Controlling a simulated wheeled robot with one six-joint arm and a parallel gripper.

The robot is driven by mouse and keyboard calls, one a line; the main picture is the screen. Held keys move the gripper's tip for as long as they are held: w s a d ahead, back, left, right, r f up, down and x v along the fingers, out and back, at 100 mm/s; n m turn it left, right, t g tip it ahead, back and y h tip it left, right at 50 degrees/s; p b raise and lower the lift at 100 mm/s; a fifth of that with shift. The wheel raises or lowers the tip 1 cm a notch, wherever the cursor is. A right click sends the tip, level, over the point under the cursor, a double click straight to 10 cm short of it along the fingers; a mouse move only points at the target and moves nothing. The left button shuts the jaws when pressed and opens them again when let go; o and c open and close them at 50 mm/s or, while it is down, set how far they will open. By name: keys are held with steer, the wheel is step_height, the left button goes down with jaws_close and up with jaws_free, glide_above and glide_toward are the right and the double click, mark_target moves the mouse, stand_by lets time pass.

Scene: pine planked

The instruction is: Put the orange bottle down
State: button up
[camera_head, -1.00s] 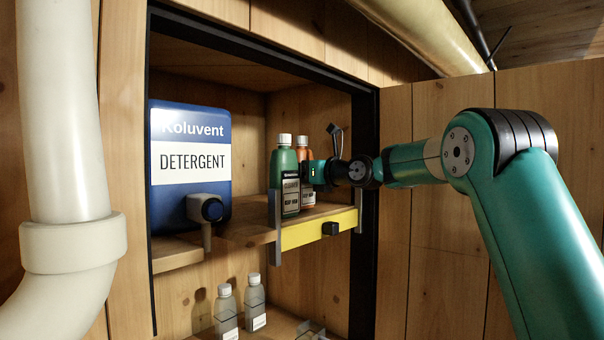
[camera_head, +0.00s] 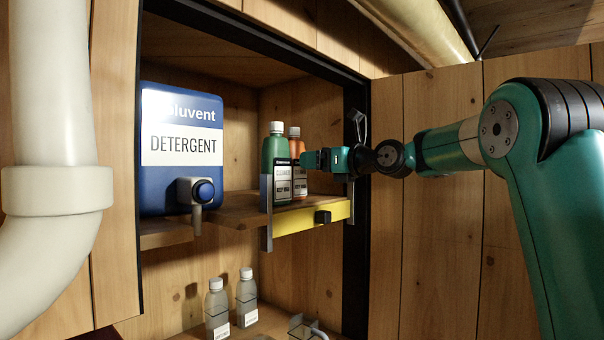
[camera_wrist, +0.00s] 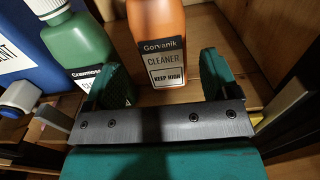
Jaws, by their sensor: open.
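The orange bottle (camera_head: 298,172) stands upright on the wooden shelf (camera_head: 232,214) in the cabinet, partly hidden by the green bottle and my gripper. My gripper (camera_head: 322,160) is at the shelf's right side, level with the bottle. In the wrist view my gripper (camera_wrist: 163,82) is open, its fingers apart and nothing clearly between them. The green bottle (camera_head: 275,165) stands close to the left of the orange one.
A blue detergent container (camera_head: 181,175) with a tap stands left of the bottles. The shelf has a yellow front edge (camera_head: 300,220) and grey upright brackets (camera_head: 266,205). Clear bottles (camera_head: 217,305) stand on a lower level. A black cabinet frame (camera_head: 357,270) is at the right.

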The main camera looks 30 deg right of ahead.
steer(key=shift+b+v, duration=0.55)
steer(key=shift+v, duration=1.45)
